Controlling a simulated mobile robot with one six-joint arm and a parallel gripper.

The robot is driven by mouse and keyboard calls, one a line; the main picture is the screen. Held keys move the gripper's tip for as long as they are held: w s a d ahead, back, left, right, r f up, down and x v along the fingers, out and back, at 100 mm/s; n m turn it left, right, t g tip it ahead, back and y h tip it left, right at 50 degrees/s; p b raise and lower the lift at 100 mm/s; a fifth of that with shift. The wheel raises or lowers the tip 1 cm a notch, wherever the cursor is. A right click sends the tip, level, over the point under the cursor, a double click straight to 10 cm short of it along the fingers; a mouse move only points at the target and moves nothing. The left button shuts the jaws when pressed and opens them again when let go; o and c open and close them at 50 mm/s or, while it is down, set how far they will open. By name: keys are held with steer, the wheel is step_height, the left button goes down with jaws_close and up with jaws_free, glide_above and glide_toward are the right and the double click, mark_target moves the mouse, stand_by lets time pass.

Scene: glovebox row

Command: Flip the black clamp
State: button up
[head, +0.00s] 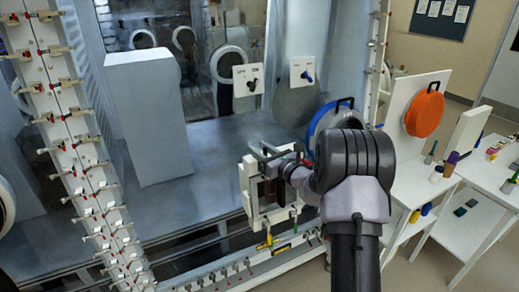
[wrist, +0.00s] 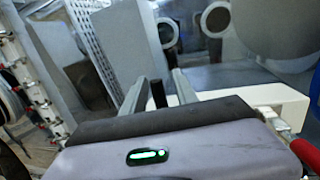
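My gripper (head: 264,151) is in front of the white block-like fixture (head: 246,185) at the glovebox's front edge. In the wrist view its two grey fingers (wrist: 160,80) stand apart. A short upright black piece (wrist: 157,95), which looks like the black clamp's handle, shows between them. A narrow gap seems to show on each side of it, so the fingers appear open and around it, not closed on it. In the head view my wrist and fingers hide the clamp, and I cannot make it out there. Its base is hidden in the wrist view.
Red-tipped toggle clamps line a white post (head: 82,150) at left. A blue-rimmed round port (head: 322,118) is close beside my arm. White tables (head: 478,200) with small items and an orange disc (head: 424,114) stand right.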

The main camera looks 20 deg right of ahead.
jaws_close()
stand_by(1.4)
